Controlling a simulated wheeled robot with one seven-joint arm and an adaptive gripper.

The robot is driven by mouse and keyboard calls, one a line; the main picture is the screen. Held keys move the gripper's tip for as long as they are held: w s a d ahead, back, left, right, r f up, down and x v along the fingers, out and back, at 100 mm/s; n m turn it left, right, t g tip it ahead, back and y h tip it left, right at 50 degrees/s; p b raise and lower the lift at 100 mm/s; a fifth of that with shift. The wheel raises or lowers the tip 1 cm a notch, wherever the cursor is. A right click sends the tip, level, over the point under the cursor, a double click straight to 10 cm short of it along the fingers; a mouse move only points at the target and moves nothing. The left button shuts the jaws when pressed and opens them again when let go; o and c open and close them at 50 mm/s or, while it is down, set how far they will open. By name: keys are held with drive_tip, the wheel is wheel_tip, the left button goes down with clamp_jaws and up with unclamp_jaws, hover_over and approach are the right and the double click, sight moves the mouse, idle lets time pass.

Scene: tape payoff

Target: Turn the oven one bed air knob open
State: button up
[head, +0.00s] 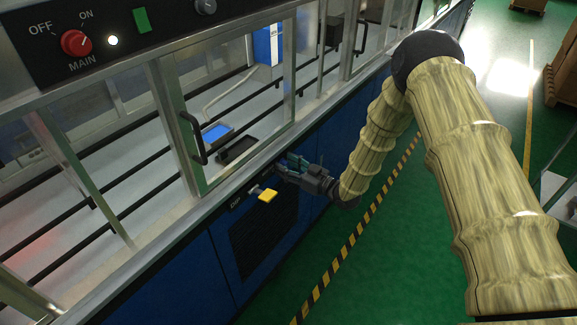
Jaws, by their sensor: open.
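My gripper (286,168) is at the end of my arm, in front of the blue machine's front face. It is small and dark in the head view, and its fingers are apart and point left toward the machine. A yellow handle (267,195) on a short metal stem sticks out of the machine front, just below and left of the gripper. The gripper looks apart from it and holds nothing. A short white label beside the handle is too small to read surely. I cannot tell whether this yellow handle is the oven one bed air knob.
A red MAIN knob (76,42) with OFF and ON marks is on the upper panel. A door handle (194,138) sticks out from the glazed frame. A dark grille (264,235) is below. The green floor (385,270) beside the striped line is clear.

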drive_tip(key=shift+c, duration=0.5)
drive_tip(key=c, duration=0.9)
drive_tip(key=shift+m, duration=0.3)
drive_tip(key=m+b, duration=0.2)
drive_tip(key=m, duration=0.1)
drive_tip(key=shift+w+d+m, duration=0.1)
drive_tip(key=shift+m, duration=0.2)
drive_tip(key=m+b, duration=0.1)
drive_tip(key=m, duration=0.3)
drive_tip(key=shift+w, duration=0.1)
drive_tip(key=m+b, duration=0.1)
drive_tip(key=m, duration=0.4)
drive_tip(key=shift+d+b, duration=0.1)
drive_tip(key=shift+b, duration=0.25)
drive_tip(key=shift+m+b, duration=0.5)
drive_tip(key=shift+m, duration=1.8)
